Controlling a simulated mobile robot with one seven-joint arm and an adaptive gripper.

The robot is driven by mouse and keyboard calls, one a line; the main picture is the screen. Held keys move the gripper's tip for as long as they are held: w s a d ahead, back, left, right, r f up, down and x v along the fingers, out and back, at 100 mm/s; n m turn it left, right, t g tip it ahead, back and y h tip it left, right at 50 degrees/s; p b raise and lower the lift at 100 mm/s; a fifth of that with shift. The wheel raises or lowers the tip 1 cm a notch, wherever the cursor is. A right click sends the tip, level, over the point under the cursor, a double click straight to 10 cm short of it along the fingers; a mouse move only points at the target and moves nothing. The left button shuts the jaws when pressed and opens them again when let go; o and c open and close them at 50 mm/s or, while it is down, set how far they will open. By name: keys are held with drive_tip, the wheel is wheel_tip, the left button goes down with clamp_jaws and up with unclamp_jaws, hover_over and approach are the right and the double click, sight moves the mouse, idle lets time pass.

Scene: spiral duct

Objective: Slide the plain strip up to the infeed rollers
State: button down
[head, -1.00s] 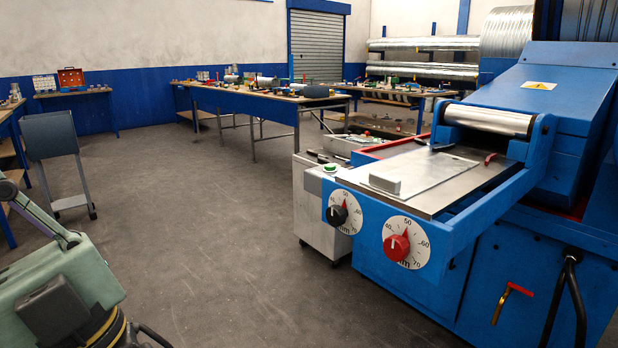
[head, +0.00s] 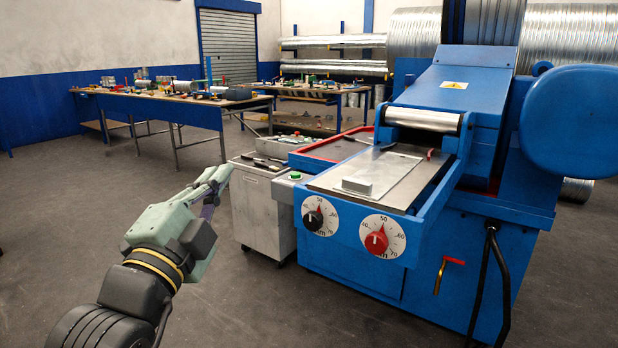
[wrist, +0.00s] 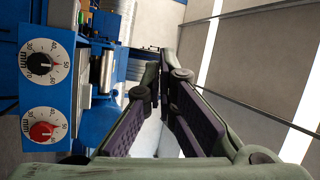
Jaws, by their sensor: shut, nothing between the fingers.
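The plain strip (head: 396,178) looks like a thin, flat, light metal sheet lying on the machine's feed table (head: 325,183). The silver infeed roller (head: 424,120) lies across the far end of the table, beyond the strip. My gripper (head: 222,174) is left of the machine, in the air and well apart from the strip. In the wrist view my gripper (wrist: 160,85) is shut with nothing held. The roller also shows in the wrist view (wrist: 107,70); I cannot make out the strip there.
Two dials, black (head: 313,217) and red (head: 376,241), are on the machine's front. A grey cabinet (head: 262,205) stands at its left. A red-handled item (head: 431,154) lies near the roller. Workbenches (head: 170,102) stand behind. The floor at left is open.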

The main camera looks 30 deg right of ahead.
drive_tip(key=s+d+f+m+g+h, duration=0.1)
drive_tip(key=s+d+f+m+g, duration=0.25)
drive_tip(key=d, duration=0.25)
drive_tip(key=s+d+f+m+g, duration=0.2)
drive_tip(key=s+d+m+g, duration=0.15)
drive_tip(key=d+g, duration=0.2)
drive_tip(key=t+p, duration=0.1)
drive_tip(key=p, duration=0.4)
approach(350, 186)
drive_tip(key=shift+m, duration=0.3)
drive_tip(key=d, duration=0.2)
drive_tip(key=d+r, duration=0.1)
drive_tip(key=w+d, duration=0.1)
drive_tip(key=d, duration=0.1)
drive_tip(key=shift+d+r, duration=0.25)
drive_tip(key=shift+d, duration=0.05)
drive_tip(key=shift+w+d+f, duration=0.1)
drive_tip(key=shift+w+d, duration=0.2)
drive_tip(key=shift+d, duration=0.35)
